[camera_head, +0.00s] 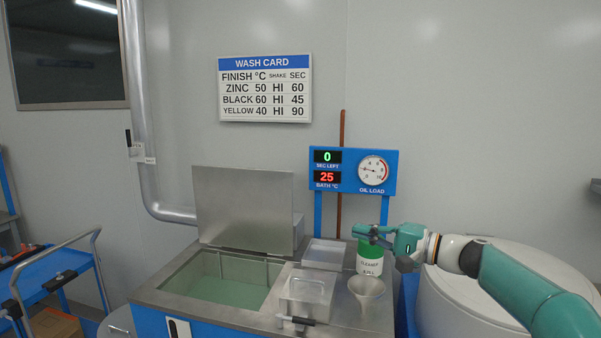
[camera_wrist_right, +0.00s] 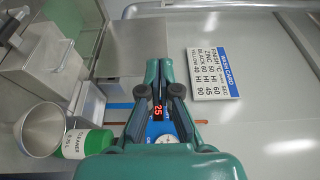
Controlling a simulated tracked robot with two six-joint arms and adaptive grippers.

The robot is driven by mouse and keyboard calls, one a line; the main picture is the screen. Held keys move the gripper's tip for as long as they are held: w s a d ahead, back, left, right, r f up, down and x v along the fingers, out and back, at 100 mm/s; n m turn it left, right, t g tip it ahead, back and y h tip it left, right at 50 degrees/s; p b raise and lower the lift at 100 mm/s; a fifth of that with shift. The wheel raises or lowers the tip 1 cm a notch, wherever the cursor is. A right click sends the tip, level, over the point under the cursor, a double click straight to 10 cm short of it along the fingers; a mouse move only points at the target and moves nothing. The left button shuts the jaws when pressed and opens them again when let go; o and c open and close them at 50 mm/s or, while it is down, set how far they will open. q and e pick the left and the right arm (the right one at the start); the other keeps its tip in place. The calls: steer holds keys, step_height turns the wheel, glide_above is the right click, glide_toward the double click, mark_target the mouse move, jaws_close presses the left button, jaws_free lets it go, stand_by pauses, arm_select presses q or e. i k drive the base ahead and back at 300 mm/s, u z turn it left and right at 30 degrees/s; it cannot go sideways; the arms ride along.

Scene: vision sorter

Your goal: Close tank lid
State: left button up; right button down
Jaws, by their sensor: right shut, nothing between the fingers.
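The tank lid (camera_head: 248,208) stands upright, hinged at the back of the wash tank. The open tank (camera_head: 178,281) shows greenish liquid (camera_head: 222,290) and a wire basket rim below the lid. My right gripper (camera_head: 358,232) is shut and empty, to the right of the lid and just above the green-capped cleaner bottle (camera_head: 369,262). My left gripper is not in view.
A steel box with a black handle (camera_head: 305,293), a small metal tray (camera_head: 324,253) and a funnel (camera_head: 366,288) stand right of the tank. The blue display panel (camera_head: 344,184) rises behind them. A large white drum (camera_head: 450,310) is at the right, a blue cart (camera_head: 50,280) at the left.

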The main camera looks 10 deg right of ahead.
mark_target(243, 208)
steer(key=i, duration=1.35)
steer(key=z, duration=0.1)
